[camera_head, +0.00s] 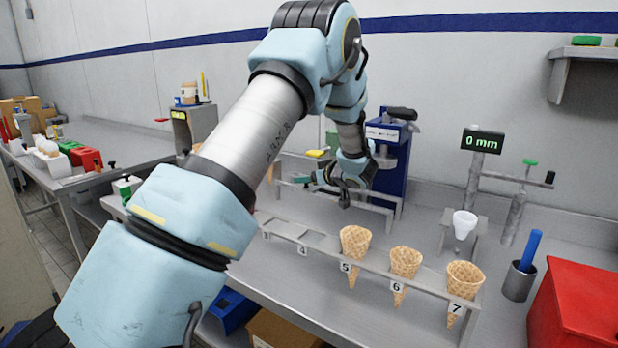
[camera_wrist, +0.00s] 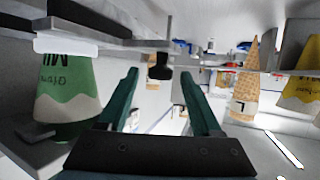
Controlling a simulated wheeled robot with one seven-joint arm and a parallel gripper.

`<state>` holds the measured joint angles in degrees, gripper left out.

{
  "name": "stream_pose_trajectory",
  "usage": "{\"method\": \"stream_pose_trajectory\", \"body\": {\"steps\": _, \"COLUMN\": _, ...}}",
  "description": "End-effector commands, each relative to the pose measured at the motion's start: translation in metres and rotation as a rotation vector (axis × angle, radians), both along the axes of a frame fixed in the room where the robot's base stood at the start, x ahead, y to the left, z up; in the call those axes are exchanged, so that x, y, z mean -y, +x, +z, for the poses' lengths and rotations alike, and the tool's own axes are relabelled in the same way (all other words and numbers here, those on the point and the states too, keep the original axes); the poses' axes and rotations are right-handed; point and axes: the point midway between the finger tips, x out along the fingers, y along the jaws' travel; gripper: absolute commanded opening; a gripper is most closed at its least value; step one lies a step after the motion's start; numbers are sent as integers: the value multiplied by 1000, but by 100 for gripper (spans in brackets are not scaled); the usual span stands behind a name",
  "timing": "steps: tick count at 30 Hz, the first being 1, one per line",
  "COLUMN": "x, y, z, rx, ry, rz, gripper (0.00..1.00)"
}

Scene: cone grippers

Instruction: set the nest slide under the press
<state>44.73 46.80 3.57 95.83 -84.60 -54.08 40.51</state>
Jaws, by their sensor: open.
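The blue press (camera_head: 392,165) stands against the back wall, partly hidden behind my arm. A metal slide rail (camera_head: 375,206) runs out in front of its base. In the wrist view, a short black knob (camera_wrist: 160,73) hangs from a grey bar, between my fingertips in the picture. I take it to be the nest slide's handle, but the rest of the slide is hidden or unclear. My gripper (camera_wrist: 157,70) is open, with teal fingers on either side of the knob and no contact visible. In the head view, the wrist is in front of the press.
A rack with waffle cones (camera_head: 355,242) runs along the front edge. A small stand holds a white cup (camera_head: 464,223), near the "0 mm" display (camera_head: 482,141). A red box (camera_head: 578,310) is at right. A green-and-white container (camera_wrist: 68,90) is close left of my fingers.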

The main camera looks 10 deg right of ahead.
Motion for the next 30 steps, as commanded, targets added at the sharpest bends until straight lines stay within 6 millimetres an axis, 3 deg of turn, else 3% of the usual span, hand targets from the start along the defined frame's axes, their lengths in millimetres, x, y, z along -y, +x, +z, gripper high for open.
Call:
{"method": "stream_pose_trajectory", "body": {"steps": 6, "x": 0, "y": 0, "z": 0, "rx": 0, "ry": 0, "rz": -1, "gripper": 66}}
{"method": "stream_pose_trajectory", "body": {"steps": 24, "x": 0, "y": 0, "z": 0, "rx": 0, "ry": 0, "rz": 0, "gripper": 0}}
{"method": "stream_pose_trajectory", "body": {"steps": 30, "x": 0, "y": 0, "z": 0, "rx": 0, "ry": 0, "rz": 0, "gripper": 0}}
